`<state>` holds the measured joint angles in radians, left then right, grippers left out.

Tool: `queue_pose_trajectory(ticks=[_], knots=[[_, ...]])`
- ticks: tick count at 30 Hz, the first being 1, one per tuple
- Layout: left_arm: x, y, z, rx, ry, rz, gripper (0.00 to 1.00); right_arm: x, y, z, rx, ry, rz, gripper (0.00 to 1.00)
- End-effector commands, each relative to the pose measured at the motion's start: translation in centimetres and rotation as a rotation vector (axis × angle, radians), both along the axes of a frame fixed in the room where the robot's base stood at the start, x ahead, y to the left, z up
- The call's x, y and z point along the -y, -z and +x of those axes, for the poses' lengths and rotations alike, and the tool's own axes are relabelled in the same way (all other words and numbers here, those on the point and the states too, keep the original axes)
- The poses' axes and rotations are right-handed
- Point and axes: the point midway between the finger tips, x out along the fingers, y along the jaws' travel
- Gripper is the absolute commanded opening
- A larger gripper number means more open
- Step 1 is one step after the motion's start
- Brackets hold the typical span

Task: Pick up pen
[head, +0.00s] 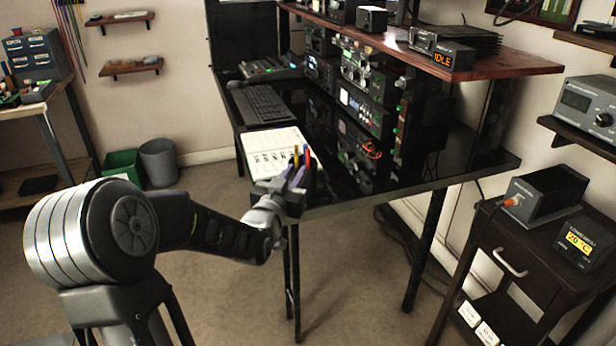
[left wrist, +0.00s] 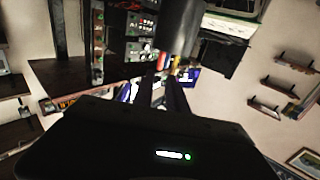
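Several pens (head: 297,157) stand upright at the near left corner of the black desk, with red, orange and blue parts showing. Their dark holder is mostly hidden behind my gripper in the head view. In the left wrist view the pens (left wrist: 164,66) stick out of a dark cylindrical cup (left wrist: 181,28). My left gripper (head: 296,176) is at the pens, its two fingers apart. In the left wrist view the fingers (left wrist: 162,92) point toward the pens, with a gap between them. I cannot tell whether they touch a pen. My right gripper is not in view.
A printed paper or notebook (head: 270,150) lies beside the pens, and a keyboard (head: 259,104) is behind it. Racks of electronics (head: 362,95) fill the back of the desk (head: 440,178). A dark side cabinet (head: 520,262) with devices stands at right.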

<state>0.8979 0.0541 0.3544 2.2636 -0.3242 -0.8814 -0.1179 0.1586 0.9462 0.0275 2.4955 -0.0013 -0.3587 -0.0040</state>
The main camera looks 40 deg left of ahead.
Motion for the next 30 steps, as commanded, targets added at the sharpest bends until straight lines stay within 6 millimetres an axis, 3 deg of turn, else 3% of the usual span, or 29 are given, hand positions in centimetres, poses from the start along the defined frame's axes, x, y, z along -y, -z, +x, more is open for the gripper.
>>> queue_pose_trajectory(ticks=[6,14,24,30], knots=[[0.0,0.1,0.2,-0.003,0.001,-0.004,0.18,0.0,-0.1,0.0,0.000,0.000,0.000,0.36],[-0.7,0.2,2.5,-0.004,0.002,-0.005,0.18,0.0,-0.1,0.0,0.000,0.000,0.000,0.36],[-0.8,0.2,2.7,-0.004,0.001,-0.006,0.18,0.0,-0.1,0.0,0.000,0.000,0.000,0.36],[-1.7,0.4,5.0,-0.004,0.001,-0.008,0.18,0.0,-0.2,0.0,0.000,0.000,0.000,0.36]])
